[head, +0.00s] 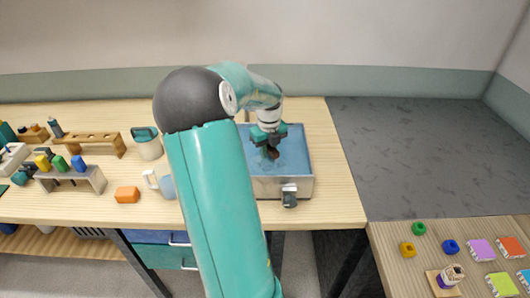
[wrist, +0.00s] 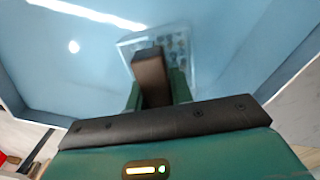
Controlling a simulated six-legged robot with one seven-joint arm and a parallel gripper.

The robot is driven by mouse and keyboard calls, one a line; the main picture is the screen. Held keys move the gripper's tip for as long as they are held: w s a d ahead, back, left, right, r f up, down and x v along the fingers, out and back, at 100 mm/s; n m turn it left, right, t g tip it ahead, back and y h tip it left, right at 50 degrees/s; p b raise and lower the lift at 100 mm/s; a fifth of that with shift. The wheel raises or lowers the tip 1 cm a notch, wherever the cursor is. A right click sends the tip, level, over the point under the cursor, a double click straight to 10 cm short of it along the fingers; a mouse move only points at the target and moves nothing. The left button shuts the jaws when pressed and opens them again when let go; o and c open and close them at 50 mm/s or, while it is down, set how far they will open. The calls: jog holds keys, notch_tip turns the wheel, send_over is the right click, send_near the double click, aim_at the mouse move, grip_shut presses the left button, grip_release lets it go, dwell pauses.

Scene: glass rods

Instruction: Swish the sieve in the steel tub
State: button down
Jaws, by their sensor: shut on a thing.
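The steel tub (head: 268,187) stands on the wooden bench and holds blue water; its inner wall also shows in the wrist view (wrist: 285,50). My gripper (head: 268,138) is over the tub, pointing down. In the wrist view my gripper (wrist: 155,95) is shut on a dark brown handle (wrist: 150,68). Beyond the handle, a pale see-through square sieve (wrist: 178,45) with small dark bits lies in the water. In the head view the sieve itself cannot be made out, only the dark handle below my fingers.
A tap-like dark fitting (head: 289,197) juts from the tub's front. Wooden racks (head: 95,140) are farther left. The bench right of the tub is clear.

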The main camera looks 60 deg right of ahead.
jog(key=shift+r, duration=5.5)
